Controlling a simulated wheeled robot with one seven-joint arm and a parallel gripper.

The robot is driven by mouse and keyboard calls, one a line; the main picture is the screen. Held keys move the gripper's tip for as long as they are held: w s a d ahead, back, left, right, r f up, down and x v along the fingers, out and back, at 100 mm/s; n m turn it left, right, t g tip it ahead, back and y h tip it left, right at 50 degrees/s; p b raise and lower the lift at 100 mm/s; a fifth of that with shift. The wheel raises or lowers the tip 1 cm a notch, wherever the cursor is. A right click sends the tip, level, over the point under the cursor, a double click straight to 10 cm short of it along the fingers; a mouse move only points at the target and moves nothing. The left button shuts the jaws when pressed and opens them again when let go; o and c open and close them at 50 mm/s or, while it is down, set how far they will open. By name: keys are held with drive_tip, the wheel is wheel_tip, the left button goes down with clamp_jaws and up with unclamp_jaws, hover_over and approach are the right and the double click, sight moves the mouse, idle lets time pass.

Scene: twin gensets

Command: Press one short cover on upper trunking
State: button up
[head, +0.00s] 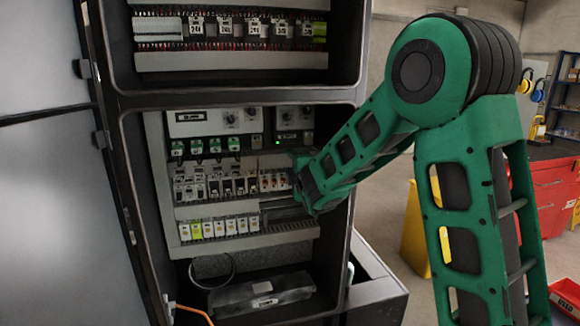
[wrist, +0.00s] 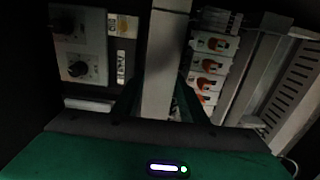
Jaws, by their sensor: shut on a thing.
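My gripper (wrist: 160,108) is shut on a pale grey strip, the short cover (wrist: 166,62), which runs away from me between its dark fingers. In the wrist view the cover lies between the knob panel and the row of breakers, over the line of the upper trunking. It hides the trunking behind it. I cannot tell whether the cover touches the trunking or stands just in front of it. In the head view my green hand (head: 312,184) reaches into the lower cabinet bay at the right end of the breakers; its fingertips and the cover do not show clearly.
The knob panel (wrist: 78,48) is left of the cover, the breakers (wrist: 210,65) close on its right. Slotted trunking (wrist: 292,85) runs farther right. In the head view, terminals (head: 218,228) and lower trunking (head: 250,243) lie below. The cabinet door (head: 50,190) stands open at left.

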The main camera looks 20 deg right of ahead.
drive_tip(key=o, duration=1.2)
drive_tip(key=shift+f, duration=0.1)
